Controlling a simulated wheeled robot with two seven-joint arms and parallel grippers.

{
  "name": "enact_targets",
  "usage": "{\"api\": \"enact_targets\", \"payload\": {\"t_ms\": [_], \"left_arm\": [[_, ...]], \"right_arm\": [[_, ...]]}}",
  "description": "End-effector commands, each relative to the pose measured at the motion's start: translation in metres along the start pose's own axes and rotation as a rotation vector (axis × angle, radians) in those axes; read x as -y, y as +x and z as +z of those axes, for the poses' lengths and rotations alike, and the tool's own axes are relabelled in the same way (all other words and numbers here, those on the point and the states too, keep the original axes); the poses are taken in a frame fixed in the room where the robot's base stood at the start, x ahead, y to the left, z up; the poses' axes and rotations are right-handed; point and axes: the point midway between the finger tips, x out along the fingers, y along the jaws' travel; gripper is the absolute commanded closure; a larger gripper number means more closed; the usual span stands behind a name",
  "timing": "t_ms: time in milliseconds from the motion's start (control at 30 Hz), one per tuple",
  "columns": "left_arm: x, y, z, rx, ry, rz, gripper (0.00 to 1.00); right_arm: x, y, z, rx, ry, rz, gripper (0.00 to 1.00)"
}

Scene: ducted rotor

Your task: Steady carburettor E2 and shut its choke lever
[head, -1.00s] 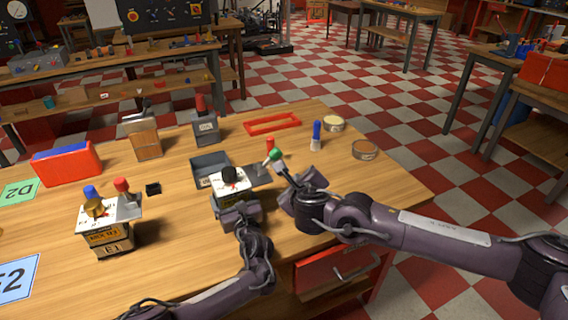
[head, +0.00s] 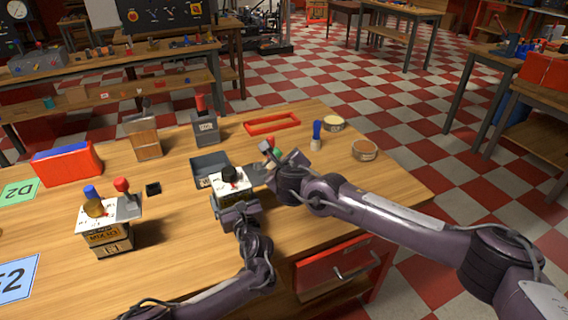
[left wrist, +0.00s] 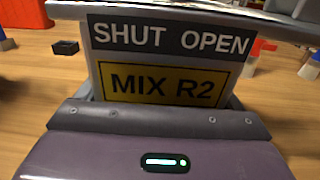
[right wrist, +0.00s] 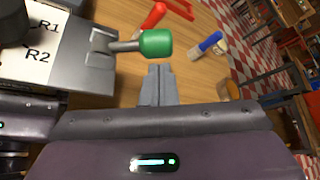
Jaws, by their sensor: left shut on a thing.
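The carburettor (head: 230,186) has a white top plate and a black knob and stands on the bench. In the left wrist view its front label (left wrist: 168,85) reads SHUT, OPEN and MIX R2; I see no E2 mark on it. My left gripper (head: 236,208) is shut on the near side of its body. The choke lever (right wrist: 128,46) juts out beyond the grey side plate and ends in a green knob (right wrist: 156,43). My right gripper (right wrist: 158,84) has its fingertips together, empty, just short of the green knob. Whether they touch is unclear.
Another carburettor (head: 105,228) stands at left. A grey open tray (head: 209,170) sits behind the held one. A blue-topped bottle (head: 316,136), round tins (head: 365,150) and a red frame (head: 272,124) lie beyond my right gripper. Bare wood lies between the two carburettors.

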Motion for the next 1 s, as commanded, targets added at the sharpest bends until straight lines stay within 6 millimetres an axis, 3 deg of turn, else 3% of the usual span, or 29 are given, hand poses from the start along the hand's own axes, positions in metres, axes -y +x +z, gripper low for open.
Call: {"api": "enact_targets", "payload": {"t_ms": [1000], "left_arm": [[0.0002,-0.0002,-0.0004,0.000,0.002,-0.001,0.45]], "right_arm": [[0.0000,-0.0050,0.0089,0.002,-0.123,-0.074,1.00]]}}
